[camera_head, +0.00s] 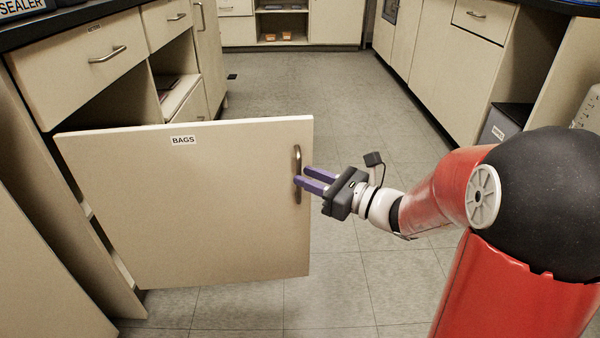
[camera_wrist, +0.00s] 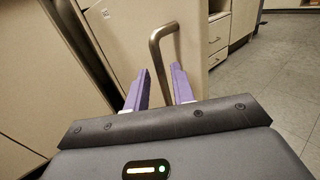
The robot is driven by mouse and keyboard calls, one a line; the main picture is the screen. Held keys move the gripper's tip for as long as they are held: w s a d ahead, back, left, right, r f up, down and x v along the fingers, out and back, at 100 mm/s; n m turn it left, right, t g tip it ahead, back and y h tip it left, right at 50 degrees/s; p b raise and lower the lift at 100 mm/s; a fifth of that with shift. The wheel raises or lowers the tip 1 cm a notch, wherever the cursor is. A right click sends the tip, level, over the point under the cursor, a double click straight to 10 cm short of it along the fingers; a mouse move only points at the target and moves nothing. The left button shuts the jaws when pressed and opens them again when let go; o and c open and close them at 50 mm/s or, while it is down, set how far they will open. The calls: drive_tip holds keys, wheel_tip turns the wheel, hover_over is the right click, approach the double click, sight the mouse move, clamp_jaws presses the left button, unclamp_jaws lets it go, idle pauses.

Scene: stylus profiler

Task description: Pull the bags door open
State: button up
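The bags door (camera_head: 185,215) is a cream cabinet panel with a BAGS label (camera_head: 183,140) near its top. It stands swung far out from the left cabinet row. Its metal bar handle (camera_head: 297,158) is upright near the right edge, and it also shows in the wrist view (camera_wrist: 156,45). My gripper (camera_head: 302,176) has two purple fingers reaching to the handle from the right. In the wrist view, the fingers (camera_wrist: 160,70) are apart, with the lower handle bar between them and gaps visible. I cannot tell whether either finger touches it.
The left cabinet (camera_head: 75,75) has drawers and an open shelf behind the door. Another cabinet row (camera_head: 445,85) lines the right side, with a grey bin (camera_head: 497,130) in its recess.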

drive_tip(key=shift+v, duration=2.3)
drive_tip(key=s+a+r+n+g+h+p, duration=0.1)
drive_tip(key=s+a+n+g+h+p, duration=0.2)
drive_tip(key=s+n, duration=0.4)
drive_tip(key=s+a+r+n+g+h+p, duration=0.25)
drive_tip(key=s+n+g, duration=0.25)
drive_tip(key=s+n, duration=0.25)
drive_tip(key=s+d+r+n+t+h+p, duration=0.1)
drive_tip(key=s+d+r+n+h+p, duration=0.1)
drive_tip(key=d+n+h, duration=0.2)
drive_tip(key=s+d+r+n+t+h+p, duration=0.1)
drive_tip(key=s+d+r+n+h+p, duration=0.1)
drive_tip(key=d+n+h, duration=0.3)
drive_tip(key=shift+s+d+r+n+t+p, duration=0.4)
drive_tip(key=shift+s+d+r+n, duration=0.25)
drive_tip(key=shift+d+n, duration=0.4)
